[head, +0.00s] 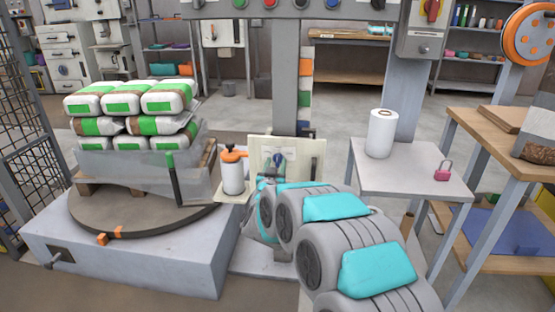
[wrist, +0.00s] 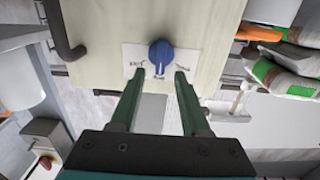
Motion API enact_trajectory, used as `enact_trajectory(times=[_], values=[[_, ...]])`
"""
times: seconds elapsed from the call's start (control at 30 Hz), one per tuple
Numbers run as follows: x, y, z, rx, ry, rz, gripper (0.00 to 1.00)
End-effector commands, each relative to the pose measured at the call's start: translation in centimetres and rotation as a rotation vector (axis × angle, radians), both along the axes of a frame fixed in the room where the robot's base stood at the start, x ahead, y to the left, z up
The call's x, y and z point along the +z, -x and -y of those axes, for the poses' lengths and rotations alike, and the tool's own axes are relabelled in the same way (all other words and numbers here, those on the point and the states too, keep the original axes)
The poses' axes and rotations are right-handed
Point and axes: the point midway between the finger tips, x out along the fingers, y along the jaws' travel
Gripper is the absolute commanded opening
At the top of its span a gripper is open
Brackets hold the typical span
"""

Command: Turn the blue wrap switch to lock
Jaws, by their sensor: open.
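The blue wrap switch (wrist: 161,53) sits on a white label plate on a cream panel (wrist: 105,30). Its narrow end points down in the wrist view, toward the lower marking. Other markings are at left and right, too small to read surely. My gripper (wrist: 160,76) is open, its two green fingers pointing at the switch. The fingertips lie just below the knob in the wrist view, one to each side; I cannot tell whether they touch it. In the head view my arm reaches the cream panel (head: 313,150), and my gripper (head: 273,166) partly covers the switch area.
An orange-topped white bottle (head: 232,174) stands left of the panel. Stacked white-green bags (head: 127,103) sit on a round turntable (head: 115,212). At right, a small table (head: 385,180) holds a white roll (head: 381,134) and a pink padlock (head: 442,173). A dark bar handle (wrist: 62,38) is left of the switch.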

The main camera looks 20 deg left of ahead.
Motion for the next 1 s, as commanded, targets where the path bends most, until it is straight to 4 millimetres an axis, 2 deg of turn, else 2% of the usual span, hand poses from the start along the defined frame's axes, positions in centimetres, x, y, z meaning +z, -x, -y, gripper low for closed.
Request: enact_trajectory(times=[0.1, 0.2, 0.53, 0.93, 1.0], values=[[0.3, -1.6, -0.3, -0.002, -0.003, 0.003, 0.46], [0.0, -2.4, -0.6, 0.0, 0.0, 0.0, 0.46], [0.1, -2.8, -0.7, 0.001, 0.0, 0.0, 0.46], [0.1, -2.8, -0.7, 0.001, 0.0, 0.001, 0.01], [0.1, -2.8, -0.7, 0.001, 0.0, 0.001, 0.0]])
